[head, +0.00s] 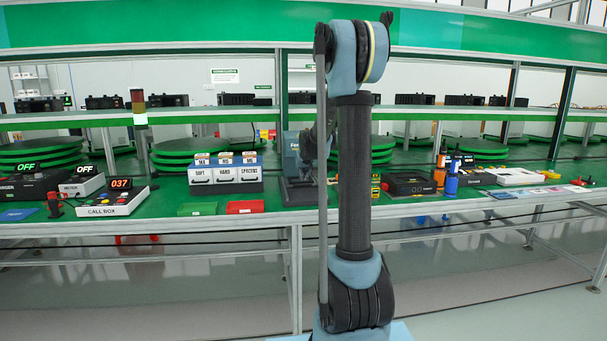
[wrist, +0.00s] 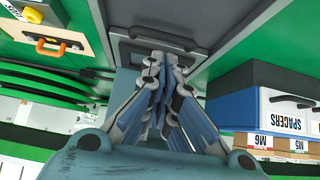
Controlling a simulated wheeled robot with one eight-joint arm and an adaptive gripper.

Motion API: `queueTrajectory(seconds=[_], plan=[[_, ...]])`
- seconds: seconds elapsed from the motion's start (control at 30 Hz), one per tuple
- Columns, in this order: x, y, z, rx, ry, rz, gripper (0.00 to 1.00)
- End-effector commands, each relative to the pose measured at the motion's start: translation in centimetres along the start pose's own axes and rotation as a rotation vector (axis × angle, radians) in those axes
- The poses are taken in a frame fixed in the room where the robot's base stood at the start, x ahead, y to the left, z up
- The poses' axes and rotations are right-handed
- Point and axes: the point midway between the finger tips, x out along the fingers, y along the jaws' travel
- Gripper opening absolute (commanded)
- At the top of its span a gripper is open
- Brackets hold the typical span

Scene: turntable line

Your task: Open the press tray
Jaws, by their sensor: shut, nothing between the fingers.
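The press (head: 292,165) stands on the green bench just left of my arm in the head view, partly hidden behind the arm. The fingers hide part of the tray front. I cannot tell whether the tray is pulled out at all. In the head view my gripper is hidden behind my arm.
A blue drawer cabinet (head: 226,188) labelled SOFT, HARD and SPACERS is left of the press; its SPACERS end (wrist: 236,115) shows close by in the wrist view. Green (head: 197,209) and red (head: 245,207) trays lie in front. An orange-handled case (wrist: 45,45) is on the other side.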

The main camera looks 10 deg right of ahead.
Motion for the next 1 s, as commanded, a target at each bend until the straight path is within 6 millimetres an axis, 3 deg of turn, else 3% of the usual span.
queueTrajectory(seconds=[0.4, 1.0], plan=[[4.1, -0.1, 0.0, 0.0, 0.0, 0.0, 0.0], [4.2, -0.1, 0.4, 0.0, 0.0, 0.0, 0.0]])
